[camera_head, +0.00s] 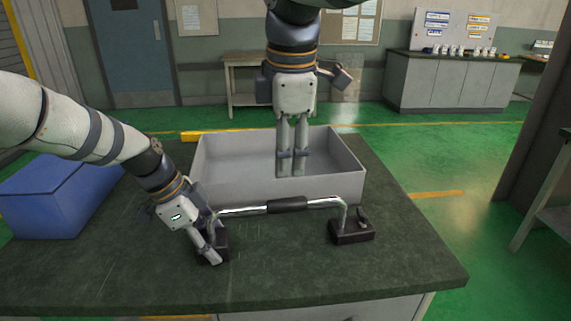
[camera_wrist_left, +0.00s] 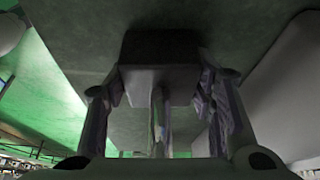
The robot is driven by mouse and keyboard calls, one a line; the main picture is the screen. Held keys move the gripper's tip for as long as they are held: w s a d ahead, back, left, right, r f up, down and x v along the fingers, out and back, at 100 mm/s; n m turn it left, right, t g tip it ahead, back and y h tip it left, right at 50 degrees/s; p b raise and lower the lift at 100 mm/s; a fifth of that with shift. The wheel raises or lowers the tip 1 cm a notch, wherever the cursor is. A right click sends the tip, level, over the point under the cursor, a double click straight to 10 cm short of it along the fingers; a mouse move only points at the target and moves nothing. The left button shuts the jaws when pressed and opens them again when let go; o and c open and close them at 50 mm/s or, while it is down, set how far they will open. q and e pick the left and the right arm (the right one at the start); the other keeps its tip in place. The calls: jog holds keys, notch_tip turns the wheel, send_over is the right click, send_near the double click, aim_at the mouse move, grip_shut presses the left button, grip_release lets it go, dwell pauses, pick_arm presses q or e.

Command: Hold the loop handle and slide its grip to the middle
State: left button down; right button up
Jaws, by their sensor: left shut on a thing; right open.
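The loop handle is a shiny metal bar (camera_head: 245,211) with a dark block at each end. Its black grip (camera_head: 287,205) is around the bar near the middle. The right end block (camera_head: 351,232) rests on the worktop. My left gripper (camera_head: 214,255) is shut on the left end block (camera_head: 223,240), which its fingers partly hide. In the left wrist view this block (camera_wrist_left: 160,65) sits between the fingers, with a metal rod (camera_wrist_left: 158,125) below it in the picture. My right gripper (camera_head: 292,172) points down at the grey bin, open and empty.
The open grey bin (camera_head: 235,190) stands just behind the handle. A blue box (camera_head: 60,200) is at the left of the dark green worktop (camera_head: 300,275). The worktop's front and right areas are clear.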

pick_arm(q)
jog(key=c, duration=0.6)
grip_release()
jog(key=shift+c, duration=0.2)
